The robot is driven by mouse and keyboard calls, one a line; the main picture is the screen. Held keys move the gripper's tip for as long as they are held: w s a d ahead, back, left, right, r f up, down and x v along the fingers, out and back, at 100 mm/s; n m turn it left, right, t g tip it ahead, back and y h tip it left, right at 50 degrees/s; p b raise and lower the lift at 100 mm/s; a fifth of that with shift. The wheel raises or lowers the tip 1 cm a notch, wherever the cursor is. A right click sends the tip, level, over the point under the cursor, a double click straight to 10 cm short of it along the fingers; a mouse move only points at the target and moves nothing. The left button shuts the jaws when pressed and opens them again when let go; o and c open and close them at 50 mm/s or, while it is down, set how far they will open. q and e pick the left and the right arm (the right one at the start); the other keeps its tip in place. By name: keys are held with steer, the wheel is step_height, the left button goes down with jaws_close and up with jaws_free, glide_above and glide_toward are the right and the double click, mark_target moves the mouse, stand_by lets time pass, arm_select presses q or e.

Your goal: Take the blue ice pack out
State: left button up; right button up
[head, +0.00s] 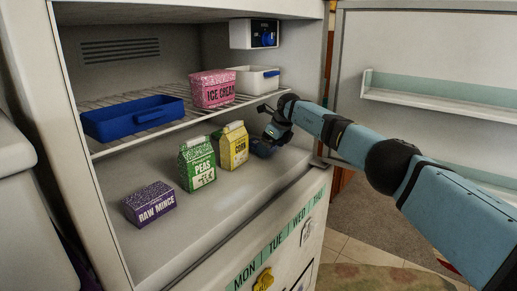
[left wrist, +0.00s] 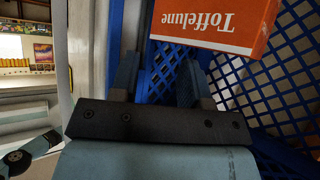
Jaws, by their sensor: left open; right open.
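A dark blue object (head: 264,149), which looks like the blue ice pack, lies on the lower floor of the freezer, right of the corn carton. It is small and partly hidden by my right gripper. My right gripper (head: 268,124) is open, just above and against it in the picture; I cannot tell if they touch. My left gripper (left wrist: 155,78) shows only in the left wrist view. It is open and empty, in front of a blue lattice crate (left wrist: 240,90) with an orange Toffelune box (left wrist: 215,22).
Beside it stand a yellow corn carton (head: 233,146), a green peas carton (head: 197,164) and a purple raw mince box (head: 150,204). The wire shelf (head: 190,119) above holds a blue tray (head: 120,120), pink ice cream (head: 212,89) and a white bin (head: 254,80). The door (head: 430,60) stands open at right.

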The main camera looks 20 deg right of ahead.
steer(key=shift+s+r, duration=0.1)
steer(key=shift+c, duration=0.8)
steer(key=shift+w+a, duration=0.15)
steer(key=shift+w, duration=0.05)
steer(key=c, duration=0.7)
steer(key=shift+c, duration=0.9)
